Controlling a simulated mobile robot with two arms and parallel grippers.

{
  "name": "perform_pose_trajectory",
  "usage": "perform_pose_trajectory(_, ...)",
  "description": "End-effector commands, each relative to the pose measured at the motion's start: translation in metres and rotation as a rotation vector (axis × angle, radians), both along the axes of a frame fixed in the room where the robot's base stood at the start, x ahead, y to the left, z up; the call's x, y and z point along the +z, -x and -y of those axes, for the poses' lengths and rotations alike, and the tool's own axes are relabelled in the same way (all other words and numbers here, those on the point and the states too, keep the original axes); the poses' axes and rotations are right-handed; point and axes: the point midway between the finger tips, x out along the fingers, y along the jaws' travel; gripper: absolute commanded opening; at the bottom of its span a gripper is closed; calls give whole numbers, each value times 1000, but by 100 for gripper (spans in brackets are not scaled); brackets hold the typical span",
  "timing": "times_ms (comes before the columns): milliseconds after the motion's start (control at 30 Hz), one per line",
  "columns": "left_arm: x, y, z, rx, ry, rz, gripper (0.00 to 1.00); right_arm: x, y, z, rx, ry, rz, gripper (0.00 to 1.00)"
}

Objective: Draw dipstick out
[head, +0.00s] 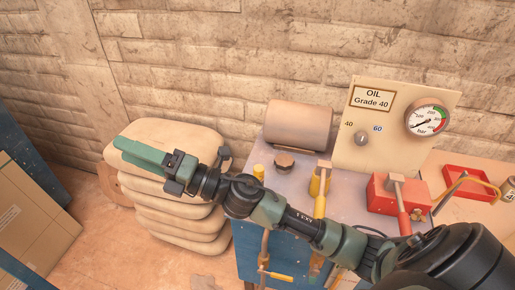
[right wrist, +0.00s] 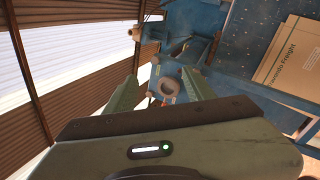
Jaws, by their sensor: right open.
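I cannot tell for certain which part is the dipstick. A small yellow knob (head: 258,171) stands at the bench's left edge, beside a round brown cap (head: 284,161). A yellow fitting with a pale top (head: 320,180) stands upright to their right. My right gripper (head: 128,150) is left of the bench, over the stacked sacks and apart from these parts. In the right wrist view its jaws (right wrist: 159,88) are spread with nothing between them; a blue part with a round ring lies beyond. My left gripper is not in view.
A cardboard box (head: 30,225) is far left.

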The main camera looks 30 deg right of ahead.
Motion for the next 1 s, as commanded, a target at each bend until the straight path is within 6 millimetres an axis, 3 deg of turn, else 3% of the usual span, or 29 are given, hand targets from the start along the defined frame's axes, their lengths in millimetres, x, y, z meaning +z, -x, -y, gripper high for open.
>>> perform_pose_trajectory(33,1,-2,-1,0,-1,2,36,4,9,-20,89,171,143,54)
perform_pose_trajectory(100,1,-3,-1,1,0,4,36,-10,24,-39,216,413,317,54)
perform_pose_trajectory(167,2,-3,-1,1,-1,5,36,-32,33,-44,326,627,446,54)
perform_pose_trajectory(233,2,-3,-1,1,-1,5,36,-64,37,-34,455,885,565,54)
perform_pose_trajectory(333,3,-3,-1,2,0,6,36,-110,31,15,643,1259,665,54)
perform_pose_trajectory(433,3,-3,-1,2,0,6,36,-138,19,91,823,1595,664,54)
perform_pose_trajectory(500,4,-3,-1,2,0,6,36,-142,13,142,924,1769,621,54)
perform_pose_trajectory(600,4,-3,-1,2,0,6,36,-138,10,203,1040,1945,532,54)
perform_pose_trajectory(700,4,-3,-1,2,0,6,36,-129,12,245,1119,2050,446,54)
perform_pose_trajectory(833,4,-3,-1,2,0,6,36,-122,15,273,1174,2112,380,54)
perform_pose_trajectory(1000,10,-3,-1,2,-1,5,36,-132,17,280,1192,2124,358,54)
